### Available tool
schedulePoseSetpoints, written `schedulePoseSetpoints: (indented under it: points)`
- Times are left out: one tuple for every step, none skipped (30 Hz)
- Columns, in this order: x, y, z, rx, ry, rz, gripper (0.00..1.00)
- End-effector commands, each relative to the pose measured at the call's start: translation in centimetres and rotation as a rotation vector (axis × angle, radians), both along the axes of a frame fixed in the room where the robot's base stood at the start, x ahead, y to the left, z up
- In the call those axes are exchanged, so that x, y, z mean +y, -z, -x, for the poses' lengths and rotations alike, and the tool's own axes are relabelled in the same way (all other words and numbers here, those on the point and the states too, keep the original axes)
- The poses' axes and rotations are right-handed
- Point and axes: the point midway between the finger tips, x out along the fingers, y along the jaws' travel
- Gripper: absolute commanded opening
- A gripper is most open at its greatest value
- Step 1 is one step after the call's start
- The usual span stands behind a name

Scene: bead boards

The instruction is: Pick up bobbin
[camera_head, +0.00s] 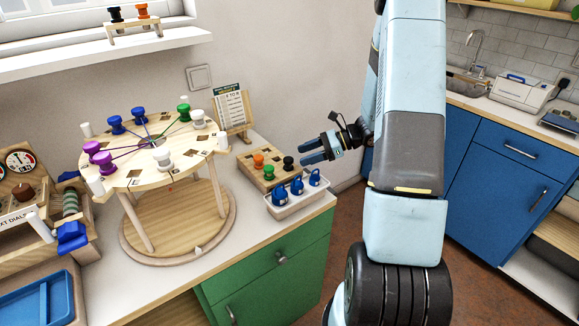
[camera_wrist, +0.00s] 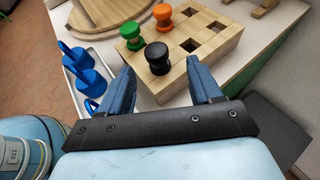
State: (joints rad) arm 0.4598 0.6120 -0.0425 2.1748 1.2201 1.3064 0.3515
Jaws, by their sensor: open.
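A wooden block (camera_head: 252,172) with square holes stands on the counter and holds an orange bobbin (camera_head: 258,159), a green bobbin (camera_head: 268,172) and a black bobbin (camera_head: 289,163). In the wrist view, the black bobbin (camera_wrist: 157,58) is nearest my gripper (camera_wrist: 161,72), just beyond and between the fingertips. The green bobbin (camera_wrist: 132,36) and orange bobbin (camera_wrist: 162,14) are farther away. My gripper is open and empty; in the head view my gripper (camera_head: 312,150) is to the right of the block. More bobbins, such as a purple one (camera_head: 102,162), sit on a round raised board (camera_head: 130,172).
A white tray (camera_head: 296,206) with blue padlock-like pieces (camera_head: 297,186) stands at the block's front. A card stand (camera_head: 240,132) is behind it. The block is near the right counter edge, above a green cabinet (camera_head: 270,280). Open floor lies to the right.

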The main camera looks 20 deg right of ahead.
Motion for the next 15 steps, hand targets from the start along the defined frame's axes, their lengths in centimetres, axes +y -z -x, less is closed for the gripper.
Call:
schedulePoseSetpoints:
  points:
    - [0.6, 0.2, -0.1, 0.001, -0.003, -0.001, 0.64]
    - [0.8, 0.3, -0.2, 0.000, -0.002, -0.001, 0.64]
    - [1.1, 0.4, -0.2, 0.000, -0.001, -0.001, 0.64]
    - [1.2, 0.5, -0.2, 0.001, -0.001, 0.000, 0.64]
    - [1.3, 0.6, -0.3, 0.000, -0.001, 0.000, 0.64]
    - [1.4, 0.6, -0.3, 0.000, -0.001, 0.000, 0.64]
    - [1.5, 0.6, -0.3, 0.000, -0.001, 0.000, 0.64]
    - [1.6, 0.7, -0.3, 0.000, -0.001, 0.000, 0.64]
    - [1.8, 0.7, -0.4, 0.001, -0.002, 0.000, 0.64]
    - [2.0, 0.8, -0.4, 0.001, -0.002, 0.000, 0.64]
    - [2.2, 0.9, -0.4, 0.001, -0.003, 0.000, 0.64]
    - [2.6, 1.0, -0.5, 0.001, -0.003, 0.000, 0.64]
    - [2.9, 1.1, -0.5, 0.002, -0.002, -0.001, 0.64]
    - [3.3, 1.3, -0.6, 0.002, -0.002, -0.001, 0.64]
    - [3.8, 1.4, -0.7, 0.002, -0.003, -0.001, 0.64]
